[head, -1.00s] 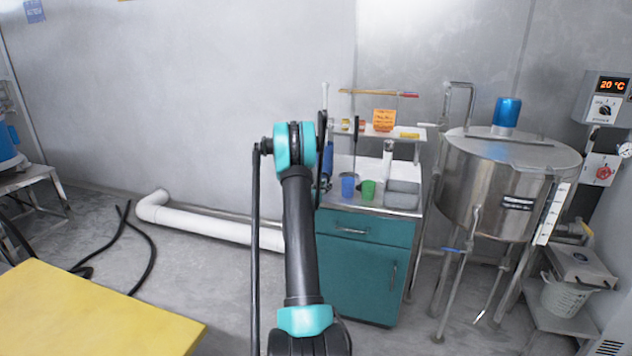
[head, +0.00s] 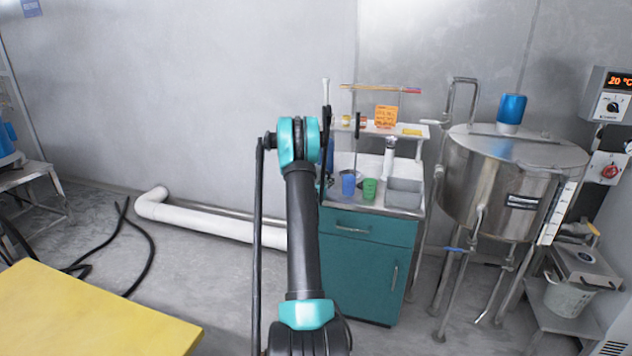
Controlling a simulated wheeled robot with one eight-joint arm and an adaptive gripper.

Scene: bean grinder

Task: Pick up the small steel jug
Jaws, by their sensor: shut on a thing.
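My arm (head: 303,235) rises through the middle of the head view, and its far part points away toward the counter. My gripper cannot be made out; the arm's own links seem to hide it. I cannot make out the small steel jug for sure. A small patch of steel (head: 334,188) shows beside the blue cup, partly behind the arm, but its shape is unclear. The blue cup (head: 348,184) and a green cup (head: 369,189) stand upright on top of the teal cabinet (head: 365,265).
A grey basin (head: 404,190) sits at the cabinet top's right. A large steel tank (head: 512,190) stands to the right. A yellow tabletop (head: 90,315) is at lower left; a white pipe (head: 215,220) runs along the wall.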

